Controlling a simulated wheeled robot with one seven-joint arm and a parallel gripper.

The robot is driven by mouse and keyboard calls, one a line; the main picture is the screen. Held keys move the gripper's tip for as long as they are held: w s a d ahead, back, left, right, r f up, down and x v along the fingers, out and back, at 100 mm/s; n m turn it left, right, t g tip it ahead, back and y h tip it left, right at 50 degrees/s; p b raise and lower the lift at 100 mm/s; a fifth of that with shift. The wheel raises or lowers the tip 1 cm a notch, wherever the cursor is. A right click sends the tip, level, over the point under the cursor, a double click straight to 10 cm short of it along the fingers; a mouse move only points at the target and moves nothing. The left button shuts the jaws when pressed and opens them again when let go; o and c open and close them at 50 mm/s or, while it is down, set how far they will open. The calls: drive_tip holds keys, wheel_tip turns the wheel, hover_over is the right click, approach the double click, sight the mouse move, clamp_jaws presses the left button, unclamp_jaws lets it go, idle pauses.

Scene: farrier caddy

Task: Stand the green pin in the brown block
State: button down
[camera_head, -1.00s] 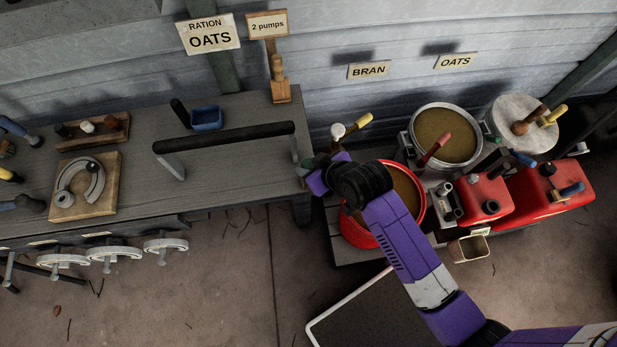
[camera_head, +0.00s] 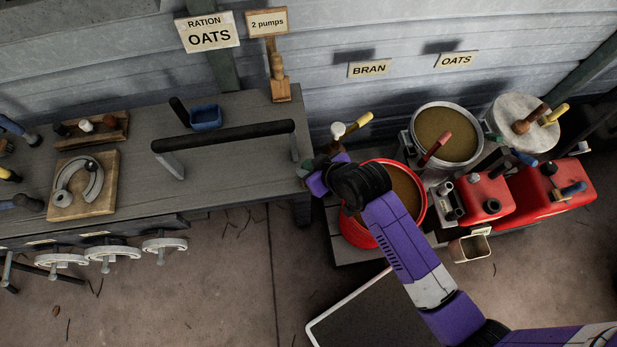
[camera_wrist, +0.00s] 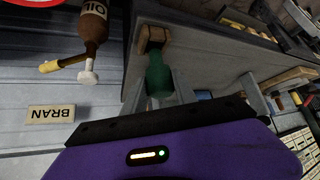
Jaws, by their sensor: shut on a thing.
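The green pin (camera_wrist: 158,72) is between the two grey fingers of my gripper (camera_wrist: 158,86) in the wrist view, and they are shut on it. The brown block (camera_wrist: 153,38) shows just past the pin's far end, with a dark area on its face. I cannot tell whether the pin touches the block or has entered it. In the head view my gripper (camera_head: 314,168) is at the right end of the grey bench, and only a small bit of green shows there. My purple wrist hides most of the pin.
The grey bench (camera_head: 230,150) carries a black-handled bar (camera_head: 225,137) and a blue cup (camera_head: 206,118). A red bucket (camera_head: 422,205) stands beneath my wrist. A bottle with a white cap (camera_head: 338,131) and yellow handle is close behind my gripper.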

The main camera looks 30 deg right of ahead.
drive_tip(key=shift+f+b, duration=0.9)
drive_tip(key=shift+f, duration=0.7)
idle(1.5)
drive_tip(key=c, duration=0.9)
unclamp_jaws()
drive_tip(key=shift+s, duration=0.1)
drive_tip(key=v, duration=0.7)
drive_tip(key=shift+s+r, duration=0.15)
drive_tip(key=shift+r, duration=0.15)
drive_tip(key=shift+p+v, duration=1.95)
drive_tip(key=shift+v, duration=0.3)
